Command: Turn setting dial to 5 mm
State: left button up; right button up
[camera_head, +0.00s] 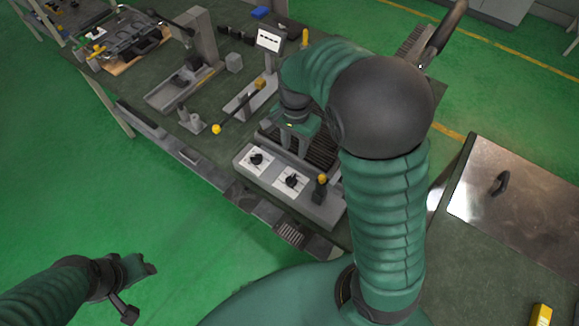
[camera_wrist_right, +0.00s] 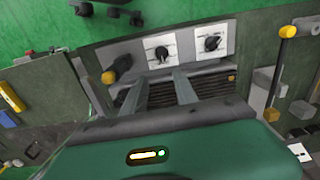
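Two black setting dials on white plates sit on a grey sloped panel (camera_head: 270,190). In the head view one dial (camera_head: 256,159) is on the left and the other (camera_head: 291,181) on the right. In the right wrist view they show as the right dial (camera_wrist_right: 212,43) and left dial (camera_wrist_right: 162,53). Scale marks are too small to read. My right gripper (camera_head: 291,147) is over the ribbed part behind the dials, with its two fingers (camera_wrist_right: 160,79) apart and empty, not touching either dial. My left gripper (camera_head: 142,268) is away over the green floor; its finger opening is unclear.
A black lever with a yellow end (camera_head: 322,182) stands beside the right dial. Other fixtures (camera_head: 185,82) fill the bench further back. A metal plate with a handle (camera_head: 520,195) is at the right.

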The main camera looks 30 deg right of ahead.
send_over(291, 177)
jog(key=f, duration=0.9)
jog(key=shift+a+f, duration=0.25)
jog(key=shift+a, duration=0.15)
jog(key=f, duration=0.3)
jog(key=d+f, duration=0.1)
jog(key=f, duration=0.3)
jog(key=shift+d+f, duration=0.1)
jog(key=shift+d, duration=0.1)
jog(key=shift+a, duration=0.5)
jog(key=c, duration=0.5)
jog(key=shift+c, duration=1.1)
pick_arm(q)
jog(key=shift+w+a+f, duration=0.1)
jog(key=shift+a+f, duration=0.05)
jog(key=shift+a, duration=0.35)
pick_arm(e)
jog(key=shift+d, duration=0.2)
grip_shut()
